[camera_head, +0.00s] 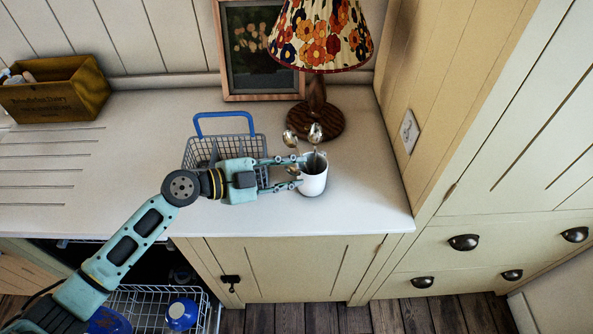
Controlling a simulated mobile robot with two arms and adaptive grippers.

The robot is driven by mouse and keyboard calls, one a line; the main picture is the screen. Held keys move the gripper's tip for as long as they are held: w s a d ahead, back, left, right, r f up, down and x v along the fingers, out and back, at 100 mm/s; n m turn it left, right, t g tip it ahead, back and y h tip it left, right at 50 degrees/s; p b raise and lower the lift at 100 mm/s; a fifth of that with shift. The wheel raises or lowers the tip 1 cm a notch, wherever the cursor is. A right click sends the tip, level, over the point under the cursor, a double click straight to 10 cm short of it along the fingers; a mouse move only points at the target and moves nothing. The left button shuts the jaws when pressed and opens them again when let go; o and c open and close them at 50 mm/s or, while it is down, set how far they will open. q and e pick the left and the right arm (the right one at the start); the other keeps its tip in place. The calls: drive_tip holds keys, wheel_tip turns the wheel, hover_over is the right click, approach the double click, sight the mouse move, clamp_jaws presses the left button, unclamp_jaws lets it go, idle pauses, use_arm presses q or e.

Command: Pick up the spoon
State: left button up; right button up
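A white mug (314,181) stands on the white counter (364,205) near the right end. Metal spoons stand in it with their bowls up: one spoon (290,139) leans left and another spoon (315,132) stands beside it. A further shiny piece (293,171) shows by the mug's left rim; I cannot tell whether it is a spoon. My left gripper (297,172) comes in from the left. Its two fingers are apart, with the tips at the mug's left side. I cannot tell whether they touch the mug. My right gripper is out of view.
A wire basket (203,147) with a blue handle stands behind my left gripper. A lamp (316,110) and a framed picture (250,50) stand behind the mug. A wooden box (55,98) is at far left. A cabinet wall bounds the right; the counter's front right is clear.

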use_arm(q)
clamp_jaws()
drive_tip(key=shift+r, duration=0.15)
